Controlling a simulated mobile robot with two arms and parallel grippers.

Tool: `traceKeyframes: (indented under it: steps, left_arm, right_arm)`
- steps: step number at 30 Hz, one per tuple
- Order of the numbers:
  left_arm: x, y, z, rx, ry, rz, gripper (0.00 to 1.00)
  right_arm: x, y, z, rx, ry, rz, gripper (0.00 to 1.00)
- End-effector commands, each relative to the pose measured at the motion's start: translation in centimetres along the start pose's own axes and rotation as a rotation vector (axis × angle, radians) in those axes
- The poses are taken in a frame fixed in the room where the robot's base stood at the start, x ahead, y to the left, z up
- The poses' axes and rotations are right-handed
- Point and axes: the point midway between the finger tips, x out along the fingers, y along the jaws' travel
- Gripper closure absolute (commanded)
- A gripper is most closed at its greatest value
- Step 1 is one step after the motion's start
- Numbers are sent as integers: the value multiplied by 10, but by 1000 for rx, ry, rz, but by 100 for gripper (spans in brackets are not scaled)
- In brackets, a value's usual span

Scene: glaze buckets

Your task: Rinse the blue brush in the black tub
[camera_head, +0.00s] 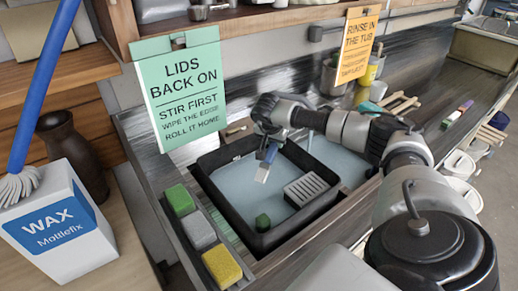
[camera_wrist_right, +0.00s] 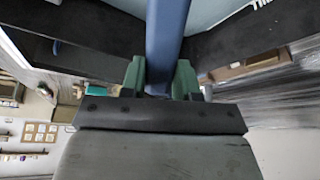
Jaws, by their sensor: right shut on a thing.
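The black tub (camera_head: 222,205) holds pale blue liquid and sits in the sink counter. My right gripper (camera_head: 270,138) is over the tub's far side, shut on the blue brush (camera_head: 268,158). The brush hangs tilted, with its pale bristle end down over the liquid; I cannot tell whether the bristles touch it. In the right wrist view, the brush's blue handle (camera_wrist_right: 167,40) runs between the green fingers of the right gripper (camera_wrist_right: 160,78). My left gripper is out of view.
Green (camera_head: 179,200), grey (camera_head: 198,229) and yellow (camera_head: 222,265) sponges line the tub's left side. A green sign (camera_head: 183,90) and an orange sign (camera_head: 356,45) hang behind. A wax container (camera_head: 60,225) and another blue-handled brush (camera_head: 40,95) stand at left.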

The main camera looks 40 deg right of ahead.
Motion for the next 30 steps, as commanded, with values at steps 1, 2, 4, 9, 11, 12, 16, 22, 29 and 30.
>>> traceKeyframes:
  steps: [1, 2, 4, 9, 11, 12, 16, 22, 29, 30]
  left_arm:
    - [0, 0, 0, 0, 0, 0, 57]
    - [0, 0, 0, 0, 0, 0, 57]
    - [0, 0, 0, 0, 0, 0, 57]
    - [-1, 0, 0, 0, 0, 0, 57]
    - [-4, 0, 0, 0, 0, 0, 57]
    - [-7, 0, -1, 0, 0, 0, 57]
    - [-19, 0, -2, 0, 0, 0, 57]
    - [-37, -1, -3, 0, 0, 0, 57]
    - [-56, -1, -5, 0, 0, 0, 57]
    - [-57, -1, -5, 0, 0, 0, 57]
  right_arm:
    - [0, 0, 0, 0, 0, 0, 100]
    - [0, 0, 0, 0, 0, 0, 100]
    - [0, 0, 0, 0, 0, 0, 100]
    - [-1, 0, -1, 0, 0, 0, 100]
    - [-4, 0, -2, 0, 0, 0, 100]
    - [-8, 0, -4, 0, 0, -1, 100]
    - [-22, 0, -11, 0, 1, -2, 100]
    - [-44, 0, -21, 0, 0, -2, 100]
    - [-67, 0, -32, 0, 0, 0, 100]
    - [-68, 0, -33, 0, 0, 0, 100]
